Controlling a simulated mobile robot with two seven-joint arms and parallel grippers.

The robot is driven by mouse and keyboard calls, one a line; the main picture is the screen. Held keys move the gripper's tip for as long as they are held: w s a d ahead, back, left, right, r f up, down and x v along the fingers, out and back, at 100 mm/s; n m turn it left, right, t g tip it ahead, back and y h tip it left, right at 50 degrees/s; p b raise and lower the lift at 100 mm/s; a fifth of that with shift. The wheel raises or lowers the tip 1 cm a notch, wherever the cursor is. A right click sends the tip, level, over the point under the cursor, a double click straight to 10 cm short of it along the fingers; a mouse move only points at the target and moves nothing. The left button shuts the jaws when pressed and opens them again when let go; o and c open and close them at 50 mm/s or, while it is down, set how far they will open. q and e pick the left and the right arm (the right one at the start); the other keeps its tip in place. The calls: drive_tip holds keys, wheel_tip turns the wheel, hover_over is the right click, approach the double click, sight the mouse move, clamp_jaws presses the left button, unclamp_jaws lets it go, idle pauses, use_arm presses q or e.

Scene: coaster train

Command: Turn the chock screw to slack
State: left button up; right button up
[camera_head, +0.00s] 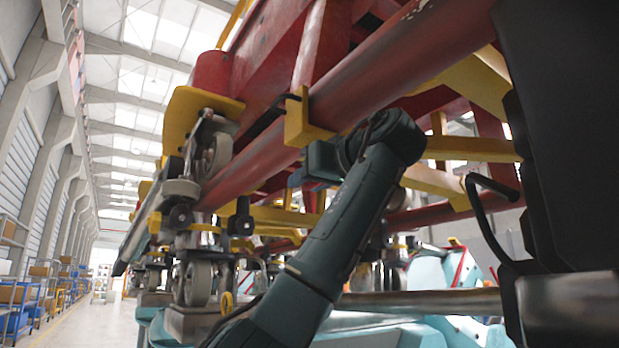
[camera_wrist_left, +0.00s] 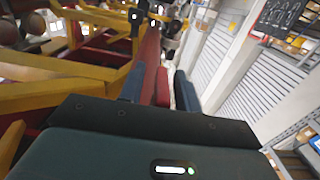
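I cannot pick out the chock screw for certain. In the head view, a grey chock-like block (camera_head: 185,322) sits under a wheel (camera_head: 198,284), with a small yellow ring-shaped part (camera_head: 226,303) beside it. My left gripper (camera_head: 295,178) is raised in front of the train's underside, pointing left, below the long red tube (camera_head: 400,65). In the left wrist view its two blue fingers (camera_wrist_left: 160,88) stand apart. My right gripper is out of view.
The red and yellow train frame (camera_head: 265,60) hangs close above and behind my left arm. A rail (camera_head: 420,303) runs below it. Yellow brackets (camera_head: 300,122) stick out near my wrist. The aisle (camera_head: 85,318) at left is clear, with shelves and blue bins (camera_head: 15,322) along it.

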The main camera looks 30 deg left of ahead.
use_arm(q)
drive_tip(key=shift+w+a, duration=0.1)
drive_tip(key=shift+a, duration=0.05)
drive_tip(key=shift+c, duration=0.3)
clamp_jaws()
